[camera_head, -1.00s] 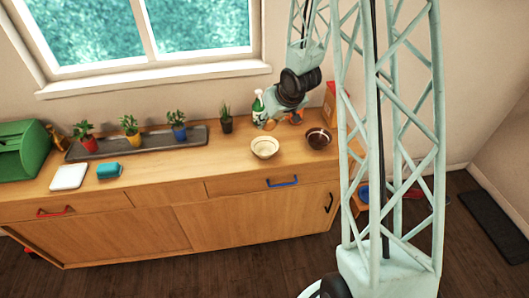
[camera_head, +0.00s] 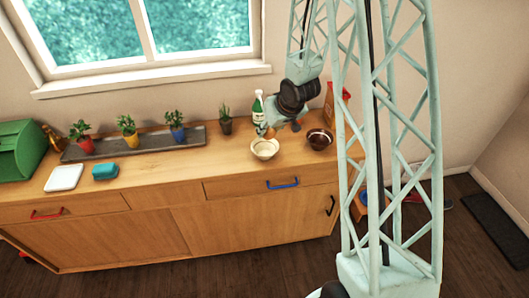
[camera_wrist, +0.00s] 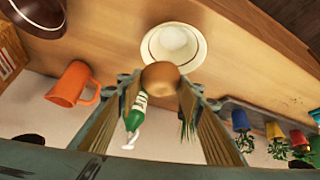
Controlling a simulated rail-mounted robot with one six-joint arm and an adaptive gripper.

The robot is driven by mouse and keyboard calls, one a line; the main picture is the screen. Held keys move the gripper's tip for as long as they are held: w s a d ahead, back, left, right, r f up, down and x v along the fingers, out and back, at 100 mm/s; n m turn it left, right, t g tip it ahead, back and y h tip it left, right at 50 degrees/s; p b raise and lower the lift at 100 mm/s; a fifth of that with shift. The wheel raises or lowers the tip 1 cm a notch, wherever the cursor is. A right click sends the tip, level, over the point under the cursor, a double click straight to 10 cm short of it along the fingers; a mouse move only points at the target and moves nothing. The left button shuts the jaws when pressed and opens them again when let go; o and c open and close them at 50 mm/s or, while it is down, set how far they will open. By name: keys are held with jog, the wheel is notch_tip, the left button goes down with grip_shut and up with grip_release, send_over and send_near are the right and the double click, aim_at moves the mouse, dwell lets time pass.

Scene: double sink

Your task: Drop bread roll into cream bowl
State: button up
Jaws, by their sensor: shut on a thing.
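The cream bowl (camera_head: 264,149) stands upright on the wooden counter in the head view. It also shows in the wrist view (camera_wrist: 152,47), just beyond the fingertips. My gripper (camera_wrist: 160,83) is shut on the round brown bread roll (camera_wrist: 161,76), which sits between its fingertips. In the wrist view the roll overlaps the bowl's near rim. In the head view my gripper (camera_head: 267,130) is close behind the bowl's back rim.
A dark brown bowl (camera_head: 319,139) stands to the right. A green bottle (camera_head: 257,108) stands behind my gripper. An orange mug (camera_wrist: 72,84) shows in the wrist view. Potted plants stand on a dark tray (camera_head: 150,143) to the left.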

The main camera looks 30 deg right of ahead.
jog(key=o, duration=0.9)
jog(key=shift+s+r, duration=0.1)
jog(key=shift+r, duration=0.1)
jog(key=shift+v, duration=5.8)
